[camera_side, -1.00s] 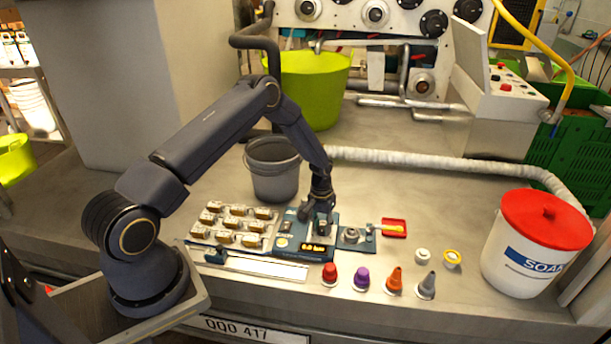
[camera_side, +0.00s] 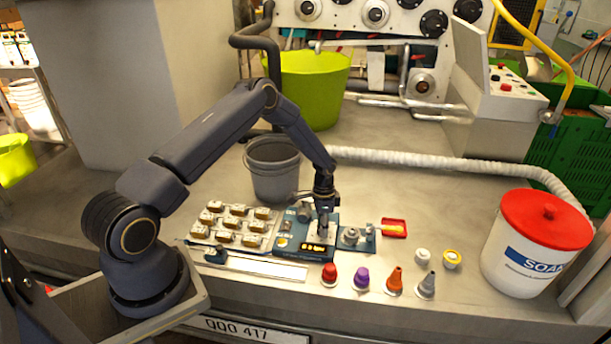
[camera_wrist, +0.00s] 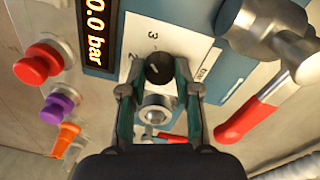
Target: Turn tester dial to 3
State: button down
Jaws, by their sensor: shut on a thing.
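The blue tester (camera_side: 296,250) sits on the bench with a small lit display (camera_side: 313,247). In the wrist view the display (camera_wrist: 95,30) reads "0.0 bar". The tester's black dial (camera_wrist: 160,67) sits on a white plate with the numbers 3 and 2 visible beside it; the rest of the scale is hidden. My gripper (camera_wrist: 160,85) has one finger on each side of the dial and is shut on it. In the side view my gripper (camera_side: 323,228) points down over the tester's right part and hides the dial.
A valve block with a red-handled lever (camera_wrist: 262,105) is right of the tester. A red knob (camera_side: 329,274), a purple knob (camera_side: 361,278), an orange cone (camera_side: 394,280) and a grey cone (camera_side: 427,285) stand in front. A grey bucket (camera_side: 272,180) stands behind.

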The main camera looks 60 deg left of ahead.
jog(key=shift+m, duration=0.6)
jog(key=c, duration=0.8)
grip_release()
jog(key=r, duration=1.2)
jog(key=shift+w+a, duration=0.15)
jog(key=shift+a, duration=0.15)
